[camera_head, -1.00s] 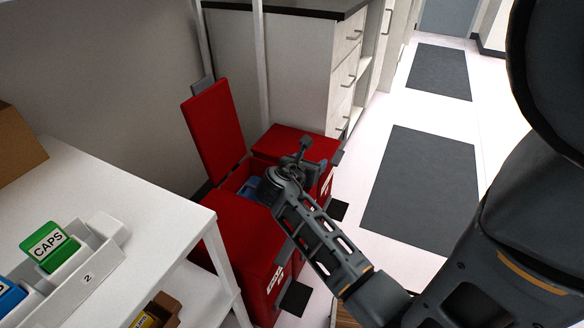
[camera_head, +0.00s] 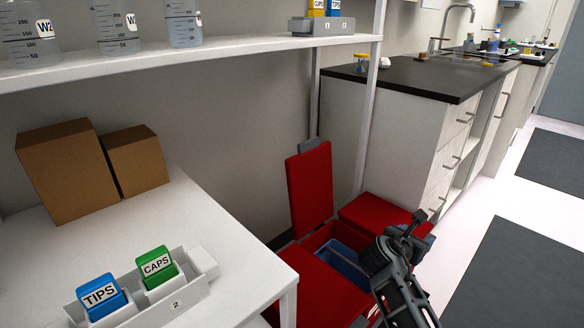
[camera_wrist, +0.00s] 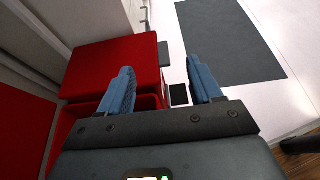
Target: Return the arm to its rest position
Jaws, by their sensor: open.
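My gripper (camera_wrist: 163,88) is open and empty in the wrist view, its two blue fingers spread apart. Below it are a red bin and the pale floor. In the head view my arm's end shows at the lower right, over the right side of an open red bin (camera_head: 293,258); the fingers are hard to make out there. The bin's red lid (camera_head: 310,187) stands upright at its back. A blue item (camera_head: 343,262) lies inside the bin.
A second red bin (camera_head: 372,212) with a closed lid stands behind. A white table (camera_head: 215,232) at left holds a rack (camera_head: 180,305) with blue and green boxes, plus two cardboard boxes (camera_head: 68,168). A dark counter (camera_head: 440,78) is at the back. Open floor with dark mats (camera_head: 515,275) lies at right.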

